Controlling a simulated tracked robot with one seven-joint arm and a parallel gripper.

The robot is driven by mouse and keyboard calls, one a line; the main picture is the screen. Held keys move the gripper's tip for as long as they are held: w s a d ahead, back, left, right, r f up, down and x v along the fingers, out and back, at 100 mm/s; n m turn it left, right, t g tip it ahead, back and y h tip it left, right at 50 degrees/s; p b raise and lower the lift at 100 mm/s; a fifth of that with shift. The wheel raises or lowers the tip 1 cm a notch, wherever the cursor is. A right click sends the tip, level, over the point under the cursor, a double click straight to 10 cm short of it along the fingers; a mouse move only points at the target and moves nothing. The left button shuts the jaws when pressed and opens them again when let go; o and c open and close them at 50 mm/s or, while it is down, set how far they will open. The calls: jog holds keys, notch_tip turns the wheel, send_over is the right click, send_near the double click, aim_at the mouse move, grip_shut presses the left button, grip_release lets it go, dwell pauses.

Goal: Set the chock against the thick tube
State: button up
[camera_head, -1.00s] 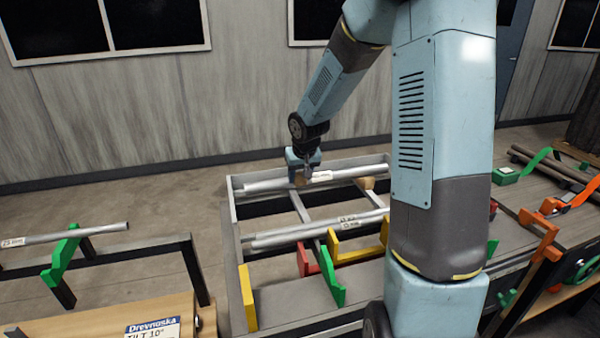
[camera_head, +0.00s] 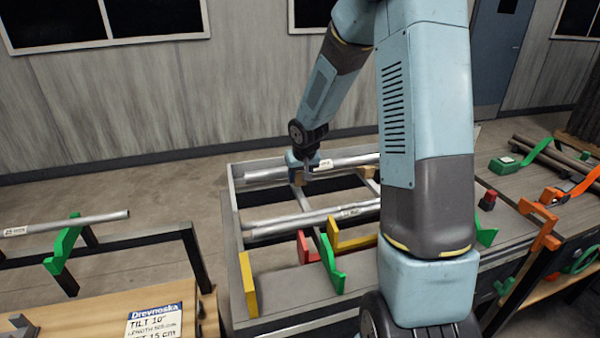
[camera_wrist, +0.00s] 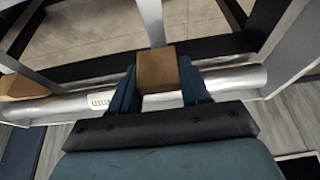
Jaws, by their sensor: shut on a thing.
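My gripper (camera_head: 302,168) is at the back of the grey frame, by the thick tube (camera_head: 352,161). It is shut on the chock, a brown wooden block (camera_wrist: 157,68). In the wrist view the chock sits between my two fingers (camera_wrist: 158,84), and the thick silver tube (camera_wrist: 232,80) runs across behind them. The chock overlaps the tube's near edge in that view; I cannot tell whether they touch. A second wooden block (camera_wrist: 22,87) lies along the same tube, also seen in the head view (camera_head: 369,171).
Thinner tubes (camera_head: 300,221) lie across the frame nearer to me. Yellow (camera_head: 248,285), red and green brackets stand at its front. A stand with a tube (camera_head: 70,225) is at left, and a bench with orange and green parts (camera_head: 545,180) at right.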

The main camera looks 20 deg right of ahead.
jog(key=shift+a+f, duration=0.1)
jog(key=shift+f, duration=0.8)
jog(key=shift+w+f, duration=0.9)
jog(key=shift+w, duration=0.2)
jog(key=o, duration=1.1)
jog(key=v, duration=1.3)
jog(key=shift+s+r, duration=0.2)
jog(key=shift+r, duration=0.05)
